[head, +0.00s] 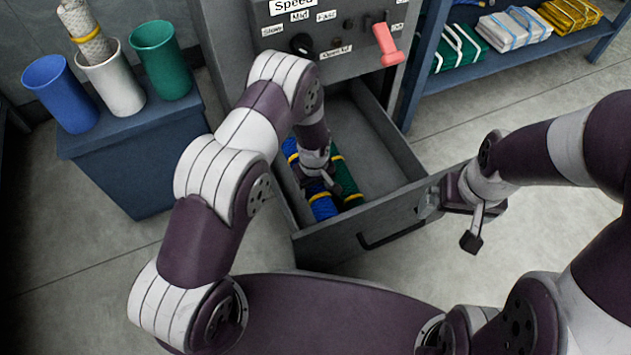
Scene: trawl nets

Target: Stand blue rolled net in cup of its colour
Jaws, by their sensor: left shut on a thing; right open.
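The blue rolled net (322,207) lies in the open drawer, with yellow bands around it. My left gripper (318,187) reaches down into the drawer and is shut on the blue roll; the wrist hides the roll's middle. The blue cup (62,95) stands upright on the dark blue cabinet at the left, and no roll shows in it. My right gripper (452,210) is open and empty, by the right end of the drawer front.
A green rolled net (347,182) lies beside the blue one in the drawer (385,150). A white cup (117,85) holding a pale roll (90,35) and an empty-looking green cup (162,62) stand beside the blue cup. Folded nets (515,25) lie on a shelf at right.

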